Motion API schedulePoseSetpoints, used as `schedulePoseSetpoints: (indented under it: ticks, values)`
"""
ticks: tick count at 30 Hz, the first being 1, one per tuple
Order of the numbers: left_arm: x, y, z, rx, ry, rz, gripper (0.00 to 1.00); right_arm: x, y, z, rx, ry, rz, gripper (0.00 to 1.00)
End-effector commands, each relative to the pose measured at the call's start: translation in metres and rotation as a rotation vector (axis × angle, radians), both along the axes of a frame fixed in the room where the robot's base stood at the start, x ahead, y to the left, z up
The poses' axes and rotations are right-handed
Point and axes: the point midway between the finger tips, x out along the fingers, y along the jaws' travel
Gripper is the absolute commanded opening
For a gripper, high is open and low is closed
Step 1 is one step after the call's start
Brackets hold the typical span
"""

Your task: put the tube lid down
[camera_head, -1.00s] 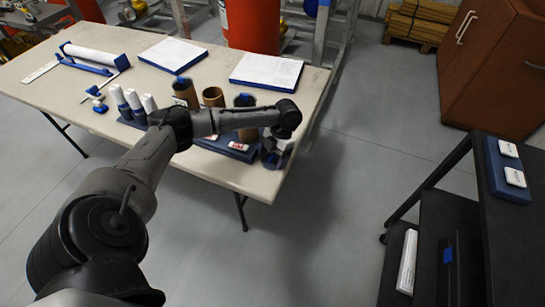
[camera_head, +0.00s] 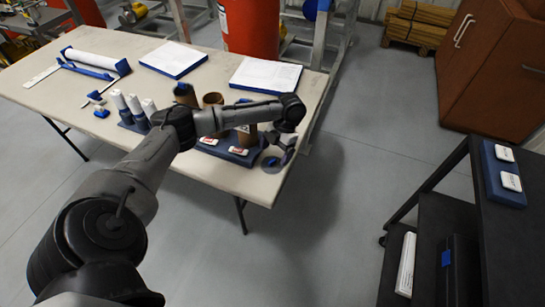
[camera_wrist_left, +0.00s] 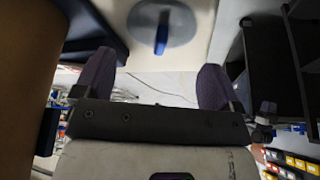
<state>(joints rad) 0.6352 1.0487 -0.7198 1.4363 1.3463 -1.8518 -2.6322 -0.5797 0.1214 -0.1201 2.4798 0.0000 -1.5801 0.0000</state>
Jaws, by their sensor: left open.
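The tube lid is a grey disc with an upright blue handle tab. In the left wrist view the lid (camera_wrist_left: 175,14) lies on the cream table top, beyond the fingertips. In the head view the lid (camera_head: 271,162) is near the table's right front corner, partly hidden by my gripper. My left gripper (camera_head: 286,155) is beside it. In the wrist view the left gripper (camera_wrist_left: 158,72) has its fingers wide apart with nothing between them. One tube (camera_wrist_left: 28,65) fills the wrist view's left edge. My right gripper is not in view.
A blue base with white-labelled pieces (camera_head: 240,158) sits beside the lid. White bottles in a blue rack (camera_head: 134,112) and two boards with paper (camera_head: 266,73) are on the table (camera_head: 110,78). A black cart (camera_head: 500,235) stands right, across open floor.

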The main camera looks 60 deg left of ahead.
Motion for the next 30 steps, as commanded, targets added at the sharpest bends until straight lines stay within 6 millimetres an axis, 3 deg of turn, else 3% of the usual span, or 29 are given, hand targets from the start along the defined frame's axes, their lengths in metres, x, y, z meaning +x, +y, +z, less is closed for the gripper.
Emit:
schedulePoseSetpoints:
  ticks: [3,12,18,30]
  values:
    - [0.010,0.002,0.026,-0.001,-0.002,0.001,0.89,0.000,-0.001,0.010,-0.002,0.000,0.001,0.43]
    - [0.026,0.006,0.064,-0.001,0.000,0.000,0.89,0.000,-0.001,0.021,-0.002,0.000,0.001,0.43]
    - [0.030,0.008,0.074,-0.001,0.000,0.001,0.89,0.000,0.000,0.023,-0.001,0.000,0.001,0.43]
    - [0.030,0.008,0.075,-0.001,0.001,0.000,0.89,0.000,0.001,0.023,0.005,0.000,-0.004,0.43]
